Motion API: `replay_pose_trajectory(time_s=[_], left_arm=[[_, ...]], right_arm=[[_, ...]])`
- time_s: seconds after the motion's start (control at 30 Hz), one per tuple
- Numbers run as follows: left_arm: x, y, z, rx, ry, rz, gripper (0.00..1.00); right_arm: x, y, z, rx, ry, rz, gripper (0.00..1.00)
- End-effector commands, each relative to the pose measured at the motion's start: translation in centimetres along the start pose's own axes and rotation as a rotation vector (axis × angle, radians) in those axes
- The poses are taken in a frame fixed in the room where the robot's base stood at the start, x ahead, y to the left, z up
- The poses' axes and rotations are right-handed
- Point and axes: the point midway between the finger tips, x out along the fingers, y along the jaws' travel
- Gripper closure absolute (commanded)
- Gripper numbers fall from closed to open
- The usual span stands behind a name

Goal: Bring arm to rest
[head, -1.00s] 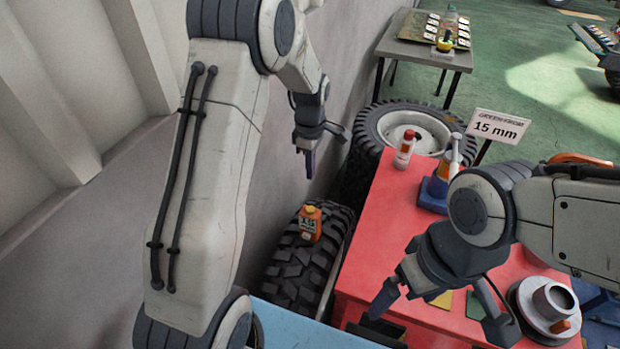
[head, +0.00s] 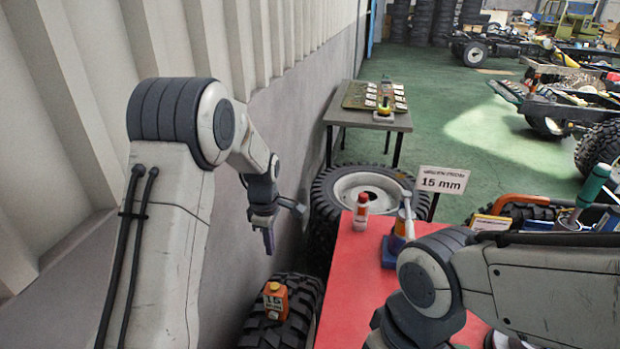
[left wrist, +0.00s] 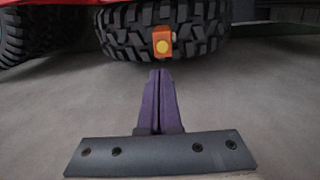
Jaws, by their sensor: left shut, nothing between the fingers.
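My left arm comes in from the left in the head view. Its gripper (head: 268,242) hangs near the wall, pointing down, above and slightly left of an orange container (head: 275,300). In the left wrist view the purple fingers (left wrist: 160,75) are together with nothing between them. The orange container (left wrist: 162,42) shows beyond their tips, apart from them, on a tyre. My right arm reaches in from the right over the red table (head: 355,275). Its fingers are below the picture's edge.
A tyre (head: 300,325) stands beside the red table, with another wheel (head: 325,215) behind. A grey side table (head: 350,117) stands farther back. The corrugated wall (head: 240,50) runs close along the left.

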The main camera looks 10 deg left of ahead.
Motion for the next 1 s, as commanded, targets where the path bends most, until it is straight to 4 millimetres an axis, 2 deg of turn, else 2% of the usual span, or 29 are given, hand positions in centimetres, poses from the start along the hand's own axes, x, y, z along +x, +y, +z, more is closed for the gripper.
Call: replay_pose_trajectory(time_s=[0.07, 0.13, 0.23, 0.27, 0.3, 0.37, 0.4, 0.5, 0.6, 0.7, 0.83, 1.0], left_arm=[[-0.6, -0.3, 0.8, 0.043, -0.001, 0.003, 1.0], [-1.7, -1.1, 2.6, 0.145, -0.004, 0.008, 1.0], [-4.4, -3.9, 6.9, 0.415, -0.013, 0.018, 1.0], [-5.3, -5.1, 8.3, 0.521, -0.016, 0.022, 1.0], [-6.5, -7.2, 10.3, 0.675, -0.021, 0.026, 1.0], [-8.1, -10.6, 12.9, 0.918, -0.027, 0.034, 1.0], [-9.0, -12.9, 14.3, 1.078, -0.032, 0.041, 1.0], [-10.4, -18.7, 16.6, 1.454, -0.044, 0.055, 1.0], [-11.1, -23.6, 17.5, 1.769, -0.053, 0.072, 1.0], [-11.2, -27.0, 17.6, 1.993, -0.061, 0.083, 1.0], [-11.1, -29.1, 17.2, 2.145, -0.065, 0.092, 1.0], [-11.0, -29.4, 17.1, 2.177, -0.067, 0.092, 1.0]], right_arm=[[0.0, 0.0, 0.0, 0.0, 0.0, 0.0, 0.0], [0.0, 0.0, 0.0, 0.0, 0.0, 0.0, 0.0], [0.0, 0.0, 0.0, 0.0, 0.0, 0.0, 0.0], [0.0, 0.0, 0.0, 0.0, 0.0, 0.0, 0.0], [0.0, 0.0, 0.0, 0.0, 0.0, 0.0, 0.0], [0.0, 0.0, 0.0, 0.0, 0.0, 0.0, 0.0], [0.0, 0.0, 0.0, 0.0, 0.0, 0.0, 0.0], [0.0, 0.0, 0.0, 0.0, 0.0, 0.0, 0.0], [0.0, 0.0, 0.0, 0.0, 0.0, 0.0, 0.0], [0.0, 0.0, 0.0, 0.0, 0.0, 0.0, 0.0], [0.0, 0.0, 0.0, 0.0, 0.0, 0.0, 0.0], [0.0, 0.0, 0.0, 0.0, 0.0, 0.0, 0.0]])
